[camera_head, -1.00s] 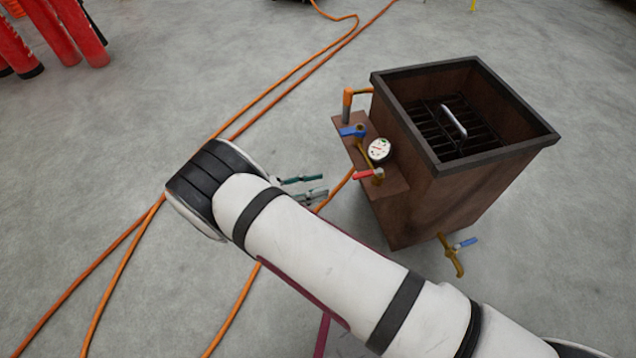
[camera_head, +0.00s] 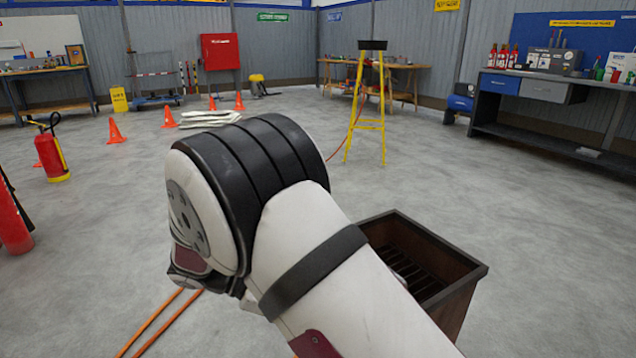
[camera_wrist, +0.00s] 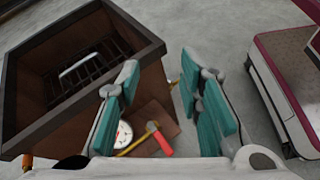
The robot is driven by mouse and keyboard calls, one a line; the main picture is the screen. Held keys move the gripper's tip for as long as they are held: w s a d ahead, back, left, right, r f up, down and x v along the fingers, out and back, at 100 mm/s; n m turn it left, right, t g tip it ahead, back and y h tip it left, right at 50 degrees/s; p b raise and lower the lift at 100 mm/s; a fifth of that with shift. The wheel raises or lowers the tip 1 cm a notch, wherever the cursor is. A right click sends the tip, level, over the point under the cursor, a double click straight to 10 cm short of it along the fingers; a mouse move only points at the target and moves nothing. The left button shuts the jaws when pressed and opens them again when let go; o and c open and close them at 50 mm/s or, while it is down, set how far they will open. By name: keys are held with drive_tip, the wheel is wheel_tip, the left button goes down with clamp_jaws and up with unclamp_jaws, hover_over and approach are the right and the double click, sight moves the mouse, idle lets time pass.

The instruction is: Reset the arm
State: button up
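My gripper (camera_wrist: 160,75) shows in the wrist view with its two teal fingers apart and nothing between them. In the head view it is hidden behind my white arm, which is bent across the middle of the picture. A brown open-topped metal box (camera_head: 466,284) with a dark grate stands on the floor, partly covered by my arm. In the wrist view the box (camera_wrist: 150,50) lies to the left of and beyond the fingers. Its side panel, with a white gauge (camera_wrist: 124,133) and a red-handled valve (camera_wrist: 162,141), shows between and below the fingers.
Red extinguishers (camera_head: 50,150) stand at the left. Orange cones (camera_head: 115,132), a yellow stepladder (camera_head: 366,105) and a workbench (camera_head: 545,95) are farther back. Orange hoses (camera_head: 160,322) run along the floor. Open floor lies between. My white and magenta base is at right in the wrist view.

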drive_tip(key=s+d+r+m+g+y, duration=0.2)
drive_tip(key=s+d+r+m+y, duration=0.2)
drive_tip(key=s+d+r, duration=0.3)
drive_tip(key=s+d+r+m+g+y, duration=0.1)
drive_tip(key=s+d+r+m+y, duration=0.3)
drive_tip(key=d+r, duration=0.5)
drive_tip(key=s+d+m+t+y, duration=0.3)
drive_tip(key=s+m+y, duration=0.35)
drive_tip(key=s, duration=1.35)
wheel_tip(320, 180, up, 37)
drive_tip(key=m+t+h+p, duration=0.1)
drive_tip(key=t+p, duration=0.3)
drive_tip(key=p, duration=3.2)
drive_tip(key=shift+w+d, duration=0.15)
drive_tip(key=shift+d, duration=0.15)
